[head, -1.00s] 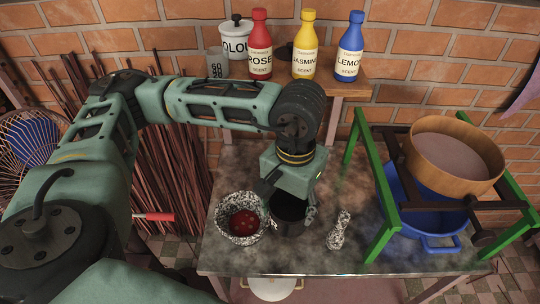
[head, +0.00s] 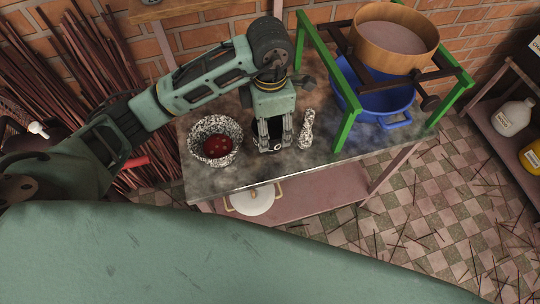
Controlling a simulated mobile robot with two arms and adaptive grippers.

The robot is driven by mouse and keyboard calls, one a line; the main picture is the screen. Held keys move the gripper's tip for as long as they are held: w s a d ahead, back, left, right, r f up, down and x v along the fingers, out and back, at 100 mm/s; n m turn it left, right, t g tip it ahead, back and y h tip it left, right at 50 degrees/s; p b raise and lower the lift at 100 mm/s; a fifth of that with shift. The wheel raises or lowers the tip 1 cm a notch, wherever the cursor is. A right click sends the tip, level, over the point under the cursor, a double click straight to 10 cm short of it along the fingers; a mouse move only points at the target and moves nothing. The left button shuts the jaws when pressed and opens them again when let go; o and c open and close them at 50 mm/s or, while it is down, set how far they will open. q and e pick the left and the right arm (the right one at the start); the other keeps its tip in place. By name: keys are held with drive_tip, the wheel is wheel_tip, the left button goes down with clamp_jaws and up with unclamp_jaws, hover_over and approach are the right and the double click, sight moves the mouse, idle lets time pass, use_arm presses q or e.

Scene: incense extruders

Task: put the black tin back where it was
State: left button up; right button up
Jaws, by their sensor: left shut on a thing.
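My left gripper (head: 275,140) points down over the table between the speckled bowl and the speckled pestle. Its two fingers are shut on the black tin (head: 275,128), which shows only as a dark patch between them and is mostly hidden. I cannot tell whether the tin touches the tabletop. My right gripper is not in view.
The speckled bowl (head: 215,141) with red contents stands close left, and the speckled pestle (head: 306,129) close right. A green frame (head: 348,127) holds a wooden sieve (head: 395,40) above a blue pot (head: 375,100). The table's (head: 230,182) front strip is bare.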

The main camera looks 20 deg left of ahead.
use_arm(q)
wheel_tip(320, 180, down, 6)
drive_tip(key=shift+r+p, duration=0.25)
drive_tip(key=shift+p, duration=0.5)
drive_tip(key=shift+f, duration=0.65)
wheel_tip(320, 180, down, 3)
drive_tip(key=shift+f+p, duration=0.1)
drive_tip(key=shift+p, duration=0.4)
drive_tip(key=shift+f+b, duration=0.2)
drive_tip(key=shift+b, duration=0.1)
drive_tip(key=o, duration=1.2)
drive_tip(key=shift+r, duration=0.1)
drive_tip(key=shift+o, duration=0.2)
drive_tip(key=shift+r, duration=0.1)
